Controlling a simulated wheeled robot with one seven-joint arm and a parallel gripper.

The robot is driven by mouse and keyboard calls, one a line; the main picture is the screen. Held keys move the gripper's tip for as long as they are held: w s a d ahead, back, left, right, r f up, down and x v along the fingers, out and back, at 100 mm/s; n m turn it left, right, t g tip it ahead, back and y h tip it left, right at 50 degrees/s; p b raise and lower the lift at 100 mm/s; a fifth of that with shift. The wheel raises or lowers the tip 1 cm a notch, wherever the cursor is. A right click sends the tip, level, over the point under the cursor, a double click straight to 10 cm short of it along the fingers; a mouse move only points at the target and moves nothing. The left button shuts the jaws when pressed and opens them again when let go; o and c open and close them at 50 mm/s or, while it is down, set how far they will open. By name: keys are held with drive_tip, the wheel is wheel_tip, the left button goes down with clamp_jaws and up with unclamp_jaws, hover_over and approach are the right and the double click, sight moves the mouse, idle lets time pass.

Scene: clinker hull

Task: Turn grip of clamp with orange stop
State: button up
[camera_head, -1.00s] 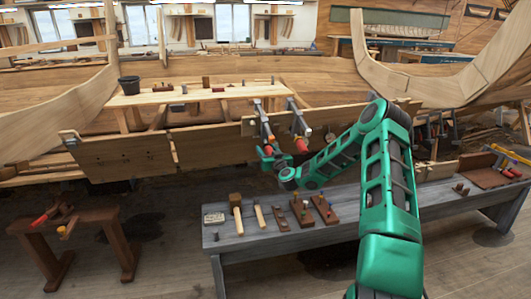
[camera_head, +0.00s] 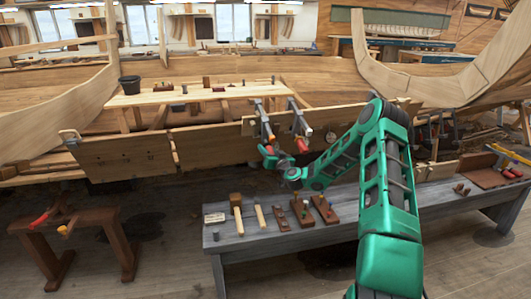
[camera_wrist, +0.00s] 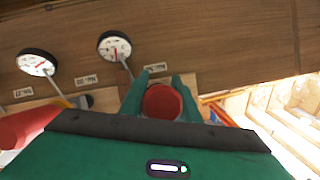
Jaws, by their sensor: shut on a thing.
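Two bar clamps hang side by side on the hull plank in the head view, the left clamp (camera_head: 263,120) and the right clamp (camera_head: 298,118). The right clamp has a red grip (camera_head: 302,145). My gripper (camera_head: 270,156) is at the lower end of the left clamp. In the wrist view my gripper (camera_wrist: 160,95) is shut on a round red grip (camera_wrist: 163,103), one finger on each side.
Two round dials, one at left (camera_wrist: 37,63) and one nearer the middle (camera_wrist: 114,46), sit by the plank in the wrist view. A grey bench (camera_head: 350,218) with mallets and blocks stands below my arm. A small brown stand (camera_head: 85,215) is at left.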

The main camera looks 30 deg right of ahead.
drive_tip(key=m+t+y, duration=0.1)
drive_tip(key=m+y, duration=0.1)
drive_tip(key=m, duration=0.1)
drive_tip(key=shift+a+y, duration=0.2)
drive_tip(key=shift+y, duration=0.2)
drive_tip(key=m+y, duration=0.1)
drive_tip(key=m+t+y, duration=0.1)
drive_tip(key=m, duration=0.2)
drive_tip(key=shift+s+a+r+t+y, duration=0.15)
drive_tip(key=shift+a+r+t+y, duration=0.15)
drive_tip(key=shift+y, duration=0.1)
idle(0.3)
drive_tip(key=o, duration=1)
drive_tip(key=shift+r, duration=0.1)
drive_tip(key=shift+o, duration=0.2)
drive_tip(key=shift+s, duration=0.1)
drive_tip(key=v, duration=1)
drive_tip(key=shift+s+d, duration=0.2)
drive_tip(key=shift+d, duration=0.05)
